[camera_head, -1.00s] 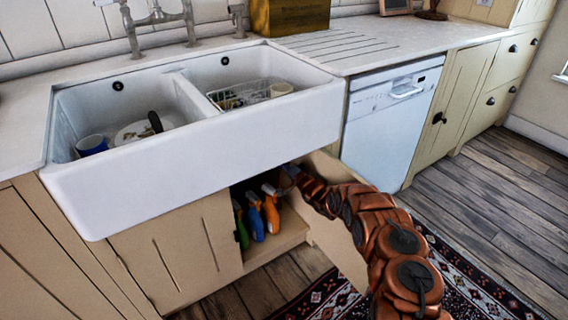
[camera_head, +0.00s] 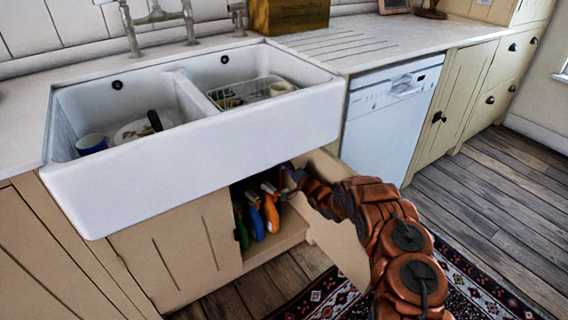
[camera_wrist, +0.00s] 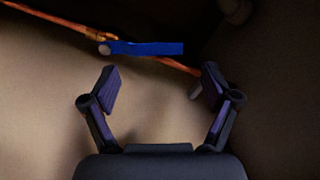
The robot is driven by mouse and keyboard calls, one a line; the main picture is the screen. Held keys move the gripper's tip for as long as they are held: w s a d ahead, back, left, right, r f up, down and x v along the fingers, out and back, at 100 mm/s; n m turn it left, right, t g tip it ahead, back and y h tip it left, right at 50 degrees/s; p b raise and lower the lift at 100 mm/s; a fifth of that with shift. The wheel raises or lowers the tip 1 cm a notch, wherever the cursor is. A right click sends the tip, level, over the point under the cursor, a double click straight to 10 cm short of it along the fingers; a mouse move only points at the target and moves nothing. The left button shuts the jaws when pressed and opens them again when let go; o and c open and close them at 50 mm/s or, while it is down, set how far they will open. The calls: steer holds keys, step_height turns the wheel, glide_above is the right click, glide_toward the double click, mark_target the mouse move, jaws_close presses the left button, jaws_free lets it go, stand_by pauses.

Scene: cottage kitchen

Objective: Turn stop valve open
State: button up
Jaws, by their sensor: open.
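The stop valve's blue lever (camera_wrist: 148,48) shows in the wrist view, lying crosswise against a thin copper pipe (camera_wrist: 58,21) that slopes down to the right. A brass-coloured fitting (camera_wrist: 102,36) sits by the lever's left end. My gripper (camera_wrist: 155,80) is open and empty, its fingers either side of a gap just below the lever in the picture. The right fingertip is close to the pipe. In the head view my gripper (camera_head: 290,170) reaches into the open cupboard under the sink, mostly hidden by the sink's front and my arm. The valve is hidden there.
The open cupboard door (camera_head: 335,235) stands beside my arm. Several spray bottles, one of them orange (camera_head: 271,212), stand inside at the left. The white sink (camera_head: 200,160) overhangs the opening. A patterned rug (camera_head: 470,285) lies on the floor.

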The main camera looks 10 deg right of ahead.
steer(key=v, duration=0.8)
steer(key=shift+r, duration=0.15)
steer(key=shift+s, duration=0.1)
